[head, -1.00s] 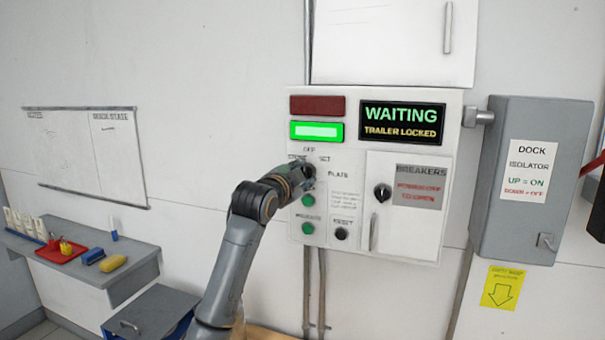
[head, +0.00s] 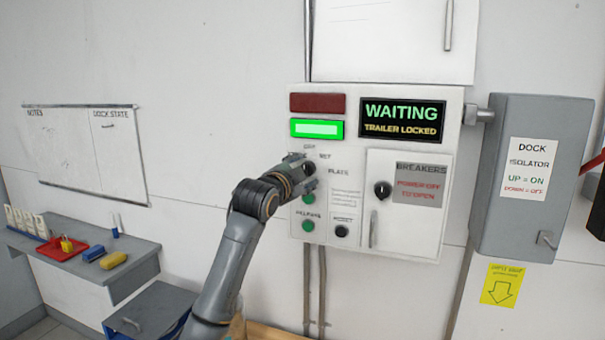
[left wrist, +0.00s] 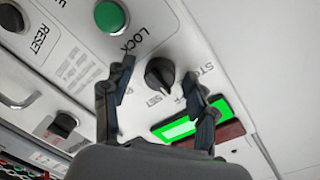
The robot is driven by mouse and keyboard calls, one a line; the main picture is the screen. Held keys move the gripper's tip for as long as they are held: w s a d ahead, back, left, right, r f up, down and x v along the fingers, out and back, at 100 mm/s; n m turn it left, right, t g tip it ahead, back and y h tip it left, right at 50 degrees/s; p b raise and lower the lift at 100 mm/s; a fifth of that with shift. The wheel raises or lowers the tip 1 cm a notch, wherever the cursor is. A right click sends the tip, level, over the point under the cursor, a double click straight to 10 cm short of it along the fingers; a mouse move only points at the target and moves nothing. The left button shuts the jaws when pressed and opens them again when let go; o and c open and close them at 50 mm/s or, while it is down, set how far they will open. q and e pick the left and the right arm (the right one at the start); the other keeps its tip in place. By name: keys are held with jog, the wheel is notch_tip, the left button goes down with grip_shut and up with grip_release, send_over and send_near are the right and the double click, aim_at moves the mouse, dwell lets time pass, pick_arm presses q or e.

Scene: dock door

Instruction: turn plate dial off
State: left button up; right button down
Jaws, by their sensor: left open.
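The plate dial (head: 309,168) is a black knob on the white control panel (head: 345,255), with small position labels around its upper side. My left gripper (head: 306,174) is open at the dial, one finger above it and one below in the head view. In the left wrist view the dial (left wrist: 160,72) shows between the two spread fingers (left wrist: 158,70), with gaps on both sides. Its ridge points roughly toward the SET label; I cannot read the exact position. My right gripper is not in view.
Green buttons (head: 308,226) and a black reset button (head: 341,231) sit below the dial. The breaker door (head: 420,225) with its own black knob (head: 382,191) is to the right. The display (head: 402,122) reads WAITING, TRAILER LOCKED. The grey isolator box (head: 515,225) stands further right.

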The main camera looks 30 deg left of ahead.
pick_arm(q)
jog(key=shift+s, duration=0.15)
jog(key=v, duration=1.1)
jog(key=shift+s, duration=0.35)
